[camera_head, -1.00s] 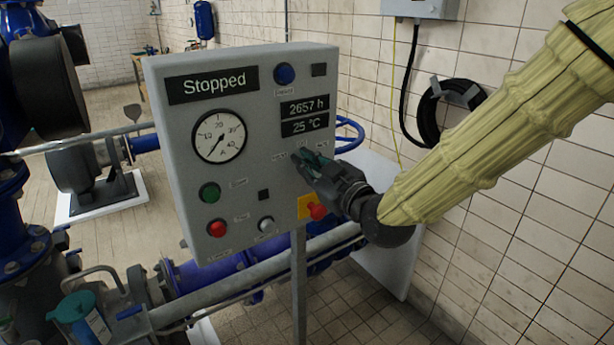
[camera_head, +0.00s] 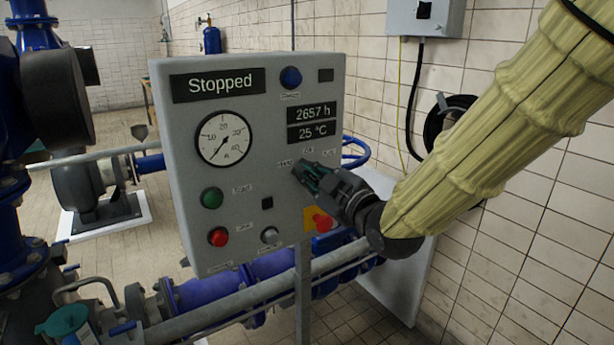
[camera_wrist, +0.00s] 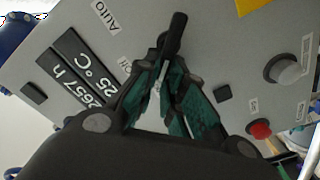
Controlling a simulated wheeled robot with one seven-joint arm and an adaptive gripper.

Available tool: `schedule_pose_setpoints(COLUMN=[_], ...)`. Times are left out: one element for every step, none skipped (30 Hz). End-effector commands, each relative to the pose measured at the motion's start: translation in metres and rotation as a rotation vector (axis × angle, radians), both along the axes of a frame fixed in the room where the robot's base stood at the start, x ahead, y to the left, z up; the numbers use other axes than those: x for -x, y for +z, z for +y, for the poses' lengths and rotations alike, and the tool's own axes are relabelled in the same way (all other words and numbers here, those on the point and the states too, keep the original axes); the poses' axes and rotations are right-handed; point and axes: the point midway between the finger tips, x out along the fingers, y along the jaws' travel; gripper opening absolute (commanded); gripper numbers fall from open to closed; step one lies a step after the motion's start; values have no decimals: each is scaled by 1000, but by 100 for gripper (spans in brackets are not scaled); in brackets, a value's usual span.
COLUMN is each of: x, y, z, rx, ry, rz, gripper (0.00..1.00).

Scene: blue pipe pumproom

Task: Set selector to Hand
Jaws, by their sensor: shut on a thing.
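The selector (camera_wrist: 176,34) is a black bar-shaped knob on the front of a grey control panel (camera_head: 262,140). My gripper (camera_head: 302,174) is at the panel below the 25 °C display, reaching in from the right. In the wrist view its green-padded fingers (camera_wrist: 166,68) are shut on the selector. The Auto label (camera_wrist: 112,15) is readable in the wrist view, and another label beside the fingers is partly covered. In the head view the fingers hide the selector, and its exact pointing direction is unclear.
The panel also bears a green button (camera_head: 212,198), a red button (camera_head: 218,237) and a round gauge (camera_head: 223,138). A red knob on a yellow plate (camera_head: 322,222) sits just below my gripper. Blue pipes (camera_head: 220,288) run behind the panel, and a tiled wall is at right.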

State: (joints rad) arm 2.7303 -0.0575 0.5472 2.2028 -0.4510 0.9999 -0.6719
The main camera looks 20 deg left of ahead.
Motion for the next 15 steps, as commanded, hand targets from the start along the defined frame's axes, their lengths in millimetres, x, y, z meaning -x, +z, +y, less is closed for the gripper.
schedule_pose_setpoints(x=[0, 0, 0, 0, 0, 0, 0, 0, 0, 0, 0, 0, 0, 0, 0], y=[-8, -8, -8, -8, -8, -8, -8, -7, -6, -6, -5, -5, -4, -4, -3], z=[-3, -3, -3, -3, -3, -3, -2, -2, -1, -1, -1, 0, 0, 0, 0], rx=[8, 8, 8, 8, 8, 8, 8, 6, 6, 5, 4, 4, 3, 3, 3], ry=[-5, -5, -5, -5, -5, -5, -5, -3, -3, -2, -1, 0, -1, -1, 0], rz=[13, 13, 13, 13, 13, 13, 12, 11, 10, 9, 8, 7, 6, 6, 6], gripper=[0, 0, 0, 0, 16, 23, 29, 32, 32, 32, 32, 32, 32, 32, 32])
